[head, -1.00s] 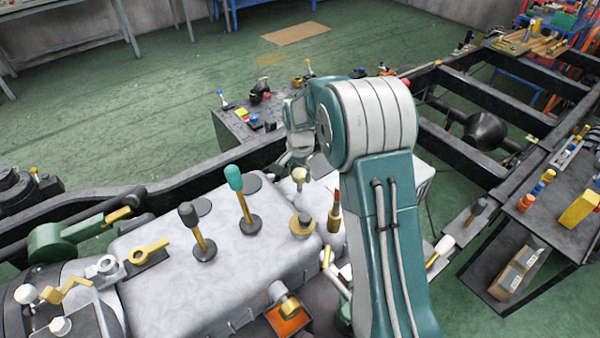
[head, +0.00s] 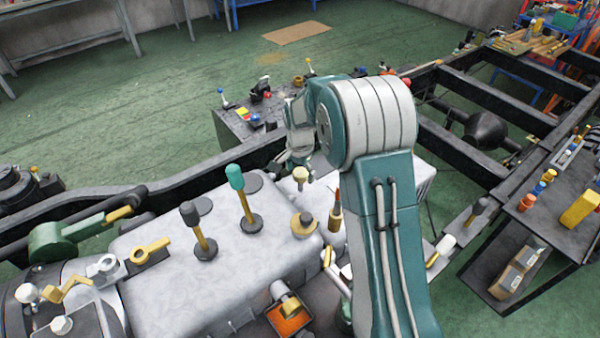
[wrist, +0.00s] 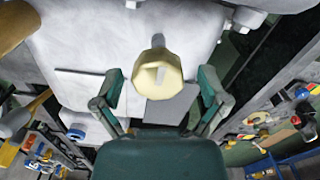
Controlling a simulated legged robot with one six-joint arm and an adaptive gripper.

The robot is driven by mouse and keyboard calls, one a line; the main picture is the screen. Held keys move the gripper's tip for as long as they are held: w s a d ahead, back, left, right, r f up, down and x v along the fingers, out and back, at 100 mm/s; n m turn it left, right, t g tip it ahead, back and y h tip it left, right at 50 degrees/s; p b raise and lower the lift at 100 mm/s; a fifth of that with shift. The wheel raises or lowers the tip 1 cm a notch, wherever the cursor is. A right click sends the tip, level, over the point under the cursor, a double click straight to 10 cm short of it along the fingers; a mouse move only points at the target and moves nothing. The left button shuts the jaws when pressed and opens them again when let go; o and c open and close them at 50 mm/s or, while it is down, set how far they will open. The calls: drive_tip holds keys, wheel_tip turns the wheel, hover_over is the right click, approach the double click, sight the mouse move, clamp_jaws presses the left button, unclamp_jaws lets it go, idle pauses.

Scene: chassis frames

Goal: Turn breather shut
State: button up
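What looks like the breather is a cream faceted cap on a short grey stem (head: 301,174). It stands on the pale grey housing (head: 255,285), right of the teal-topped lever. In the wrist view the cap (wrist: 157,76) appears between my gripper's two teal fingers, near the fingertips. My gripper (wrist: 160,85) is open, with a visible gap on each side of the cap. In the head view my gripper (head: 290,160) is partly hidden by my arm and sits just behind the cap. I cannot tell how far the cap is turned.
A teal-topped lever (head: 241,198) and a dark-topped lever (head: 196,230) stand left of the cap. A brass fitting (head: 303,223) and an orange-tipped tool (head: 336,210) are in front. A dark side table (head: 235,125) with small parts lies behind.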

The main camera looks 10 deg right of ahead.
sight(300, 171)
drive_tip(key=shift+r, duration=0.1)
wheel_tip(300, 171, up, 12)
idle(0.5)
idle(0.4)
drive_tip(key=s+r+n+t, duration=0.2)
drive_tip(key=s+r+n, duration=0.3)
drive_tip(key=s, duration=0.7)
drive_tip(key=s+r+n+t, duration=0.25)
drive_tip(key=s+r, duration=0.35)
drive_tip(key=s, duration=0.5)
drive_tip(key=s+f+n+t, duration=0.1)
drive_tip(key=s+f+n, duration=0.1)
drive_tip(key=s, duration=0.6)
drive_tip(key=shift+s+n, duration=0.15)
drive_tip(key=shift+n, duration=0.4)
